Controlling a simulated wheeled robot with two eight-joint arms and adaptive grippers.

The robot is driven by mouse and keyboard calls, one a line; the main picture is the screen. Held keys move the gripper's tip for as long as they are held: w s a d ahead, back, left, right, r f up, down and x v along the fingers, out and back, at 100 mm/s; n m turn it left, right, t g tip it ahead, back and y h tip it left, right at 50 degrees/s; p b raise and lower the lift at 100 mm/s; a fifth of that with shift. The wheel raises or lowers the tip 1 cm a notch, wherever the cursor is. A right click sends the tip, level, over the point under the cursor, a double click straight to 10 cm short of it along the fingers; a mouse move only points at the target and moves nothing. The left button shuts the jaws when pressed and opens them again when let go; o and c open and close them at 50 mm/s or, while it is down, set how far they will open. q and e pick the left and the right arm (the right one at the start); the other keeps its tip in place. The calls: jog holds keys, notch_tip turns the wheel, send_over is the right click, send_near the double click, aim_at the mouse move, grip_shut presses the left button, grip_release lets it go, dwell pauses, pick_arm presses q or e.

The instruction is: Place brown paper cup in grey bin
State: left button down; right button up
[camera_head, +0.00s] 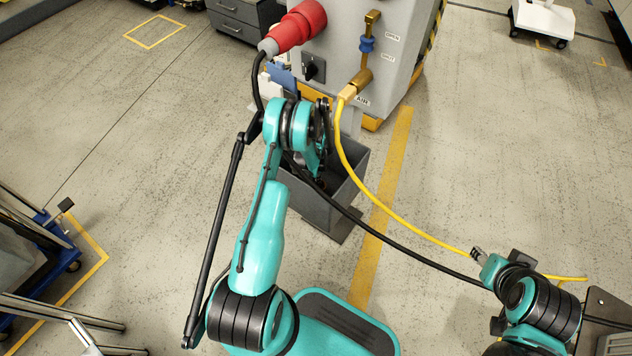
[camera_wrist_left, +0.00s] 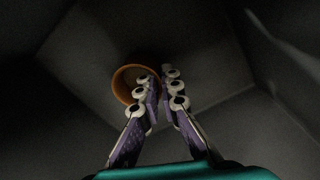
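The grey bin (camera_head: 333,217) stands on the floor in front of the grey machine. My left arm reaches down over it, and my left gripper is hidden from the head view. In the left wrist view, my left gripper (camera_wrist_left: 160,80) is inside the dark grey bin (camera_wrist_left: 85,60). The brown paper cup (camera_wrist_left: 117,86) shows its round rim there. One finger is inside the cup and the other outside, with the fingertips close together on its wall. Whether the cup touches the bin floor is unclear. My right gripper (camera_head: 479,254) is at the right, its fingers too small to read.
The machine (camera_head: 350,60) has a red plug (camera_head: 295,27) and a brass valve (camera_head: 368,50). A yellow hose (camera_head: 385,205) and black cables run right from it, near the bin. Open floor lies left and right.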

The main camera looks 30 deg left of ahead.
pick_arm(q)
jog(key=shift+f, duration=0.1)
jog(key=c, duration=1.7)
grip_release()
notch_tip(320, 180, up, 12)
jog(key=p, duration=0.4)
jog(key=shift+w+a, duration=0.15)
